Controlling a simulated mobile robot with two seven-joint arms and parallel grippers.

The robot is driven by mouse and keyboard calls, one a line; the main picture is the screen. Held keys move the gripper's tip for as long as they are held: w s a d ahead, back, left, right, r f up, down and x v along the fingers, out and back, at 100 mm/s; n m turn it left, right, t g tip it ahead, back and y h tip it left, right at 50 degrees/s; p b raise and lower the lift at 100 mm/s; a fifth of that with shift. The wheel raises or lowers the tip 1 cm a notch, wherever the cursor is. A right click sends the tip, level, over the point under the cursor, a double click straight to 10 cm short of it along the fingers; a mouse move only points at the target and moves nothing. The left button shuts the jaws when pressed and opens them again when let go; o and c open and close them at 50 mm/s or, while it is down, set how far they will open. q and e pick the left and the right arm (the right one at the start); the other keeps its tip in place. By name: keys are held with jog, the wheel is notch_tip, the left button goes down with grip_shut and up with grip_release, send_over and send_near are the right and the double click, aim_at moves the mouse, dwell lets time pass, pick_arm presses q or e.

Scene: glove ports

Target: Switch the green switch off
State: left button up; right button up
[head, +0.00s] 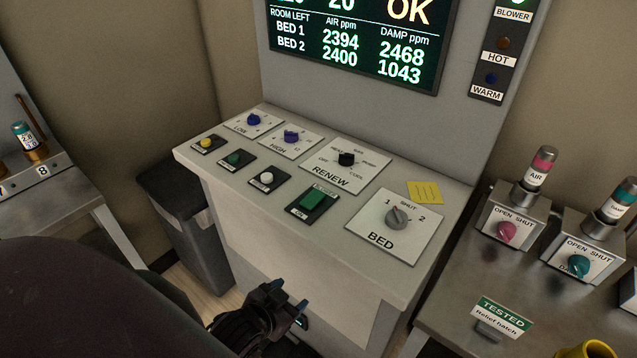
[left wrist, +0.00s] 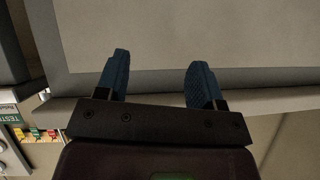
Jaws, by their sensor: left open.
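The green switch (head: 313,199) is a green rocker on a black plate near the front edge of the sloped console, left of the grey BED knob (head: 397,215). The small lettering on its plate is too blurred to read surely. My left gripper (head: 289,295) is open and empty, in front of and below the console's front edge, apart from the switch. In the left wrist view its two blue fingers (left wrist: 158,78) stand wide apart with nothing between them. The switch does not show in that view. My right gripper is in neither view.
The console also bears a round green button (head: 234,158), a white button (head: 266,178), a yellow button (head: 206,142), the black RENEW knob (head: 346,159) and blue knobs. A grey bin (head: 190,215) stands left. A side bench (head: 470,270) with AIR and DAMP valves stands right.

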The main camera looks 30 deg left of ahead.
pick_arm(q)
jog(key=w+r+m+t+y+p, duration=0.1)
jog(key=w+r+p, duration=0.35)
jog(key=r, duration=1.15)
jog(key=w+d+r+m+t+h, duration=0.6)
jog(key=w+r+m, duration=0.15)
jog(key=r, duration=0.25)
jog(key=d+r+m+g+h, duration=0.1)
jog(key=d+r+m+h, duration=0.3)
jog(key=m+h, duration=0.35)
jog(key=m+g+y, duration=1.2)
jog(key=m+g, duration=0.6)
jog(key=m, duration=0.1)
send_over(307, 204)
notch_tip(307, 204, down, 5)
notch_tip(307, 204, down, 10)
jog(key=shift+f+p, duration=0.25)
jog(key=shift+p, duration=0.9)
jog(key=shift+c, duration=0.4)
